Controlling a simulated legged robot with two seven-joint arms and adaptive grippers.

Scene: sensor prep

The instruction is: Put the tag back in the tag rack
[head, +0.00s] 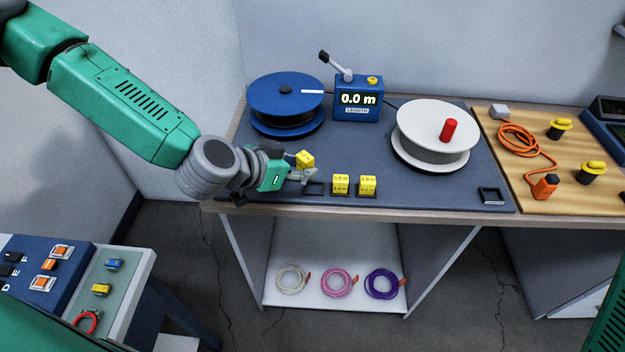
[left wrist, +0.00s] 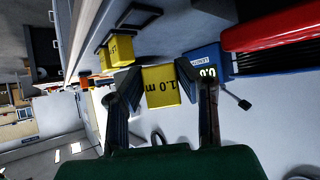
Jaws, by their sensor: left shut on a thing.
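A yellow tag (head: 304,159) is in my left gripper (head: 297,172), above the front left part of the dark bench mat. In the left wrist view the tag (left wrist: 161,87) reads "1.0 m" and sits between the two fingers (left wrist: 160,90), which are shut on it. The tag rack at the mat's front edge holds two yellow tags, a left one (head: 341,184) and a right one (head: 367,185). An empty dark slot (head: 313,189) lies left of them, just below and right of the gripper. My right gripper is not in view.
A blue reel (head: 286,88) and a blue length counter (head: 358,98) reading 0.0 m stand behind. A white reel (head: 436,125) with a red handle (head: 448,130) is to the right. An empty black square frame (head: 490,196) lies at the front right. The mat's middle is clear.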

